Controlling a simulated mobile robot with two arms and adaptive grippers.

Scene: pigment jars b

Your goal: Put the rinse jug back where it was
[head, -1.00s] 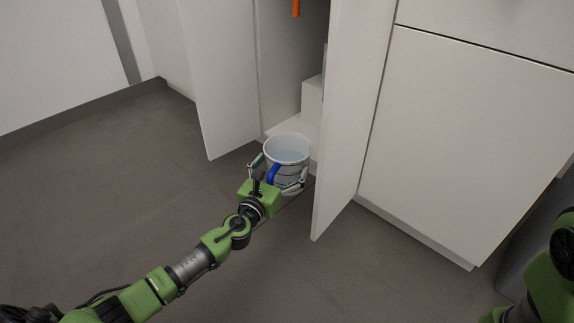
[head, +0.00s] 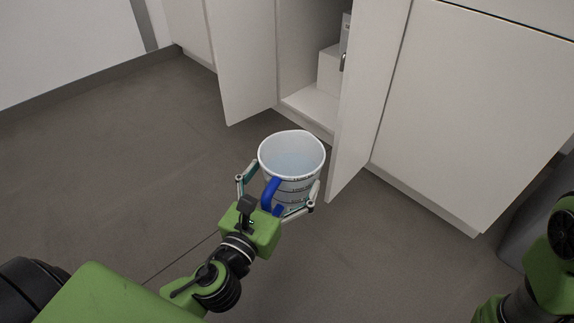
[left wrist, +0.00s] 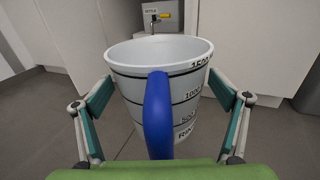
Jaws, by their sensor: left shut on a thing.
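The rinse jug (head: 297,185) is a pale, white-blue measuring jug with dark graduation lines and a blue handle. My left gripper (head: 277,190) is shut on the jug and holds it upright in front of the open cabinet. In the left wrist view the jug (left wrist: 190,95) stands between the two fingers, its blue handle towards my palm. Dark marks such as 1000 and part of a word show on its side. My right gripper is not in view; only part of my right arm shows at the right edge.
The white cabinet stands open, with a left door (head: 240,65) and a right door (head: 368,90) either side. Its low shelf floor (head: 312,104) has bare room in front. Grey floor (head: 110,150) is clear at left.

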